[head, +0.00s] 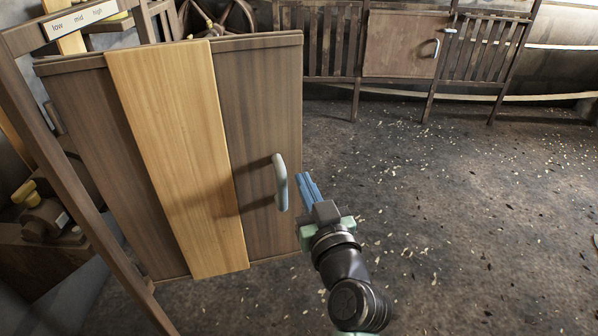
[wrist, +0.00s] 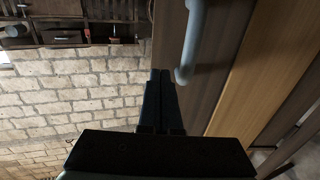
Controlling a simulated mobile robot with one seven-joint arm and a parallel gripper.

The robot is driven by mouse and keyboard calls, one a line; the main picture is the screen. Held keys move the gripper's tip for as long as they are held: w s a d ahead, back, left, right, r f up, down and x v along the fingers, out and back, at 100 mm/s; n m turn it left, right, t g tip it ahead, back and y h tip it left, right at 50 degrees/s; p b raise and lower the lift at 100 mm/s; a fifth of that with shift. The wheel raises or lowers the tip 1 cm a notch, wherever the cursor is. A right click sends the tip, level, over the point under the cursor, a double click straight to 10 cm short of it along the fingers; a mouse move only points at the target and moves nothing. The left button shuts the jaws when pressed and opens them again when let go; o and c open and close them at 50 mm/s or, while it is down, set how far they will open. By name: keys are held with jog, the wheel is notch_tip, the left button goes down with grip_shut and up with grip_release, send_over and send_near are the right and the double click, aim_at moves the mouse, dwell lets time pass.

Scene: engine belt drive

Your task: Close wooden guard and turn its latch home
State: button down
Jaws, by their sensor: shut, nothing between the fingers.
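The wooden guard (head: 265,110) is a dark plank panel with a paler board (head: 180,150) down its middle. It stands swung open from the frame at the left in the head view. A pale grey-green handle (head: 280,182) is fixed near its right edge; the handle also shows in the wrist view (wrist: 190,40). My gripper (head: 308,186) is shut and empty, just right of the handle and apart from it in the head view. In the wrist view my fingers (wrist: 160,100) point along the guard's edge, left of the handle. I cannot make out this guard's latch.
A slatted fence with a closed brown panel (head: 403,45) runs along the back. The floor at right is open, with scattered chips.

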aim_at(294, 161)
jog(key=shift+b+x, duration=0.4)
jog(key=shift+x, duration=1.75)
